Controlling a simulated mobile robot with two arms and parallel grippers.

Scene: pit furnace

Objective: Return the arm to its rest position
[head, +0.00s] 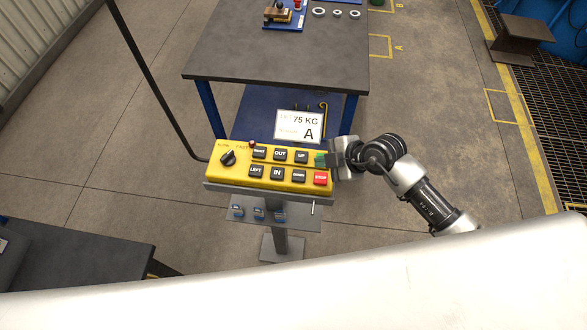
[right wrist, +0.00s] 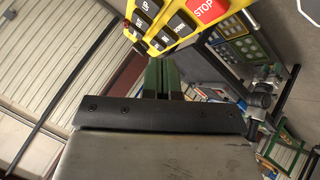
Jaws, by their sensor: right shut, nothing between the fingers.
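My right arm (head: 430,203) reaches in from the right in the head view. Its right gripper (head: 320,160) is at the right end of the yellow control panel (head: 210,172), close to the UP button and above the red STOP button. The green fingers are together with nothing between them; they also show in the right wrist view (right wrist: 164,78), just below the panel buttons. I cannot tell whether the fingertips touch the panel. My left gripper is not in view.
The panel stands on a grey pedestal (head: 285,247). A sign reading 75 KG, A (head: 298,126) stands behind it. A dark-topped table (head: 280,60) is farther back. A dark table (head: 80,255) is at lower left.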

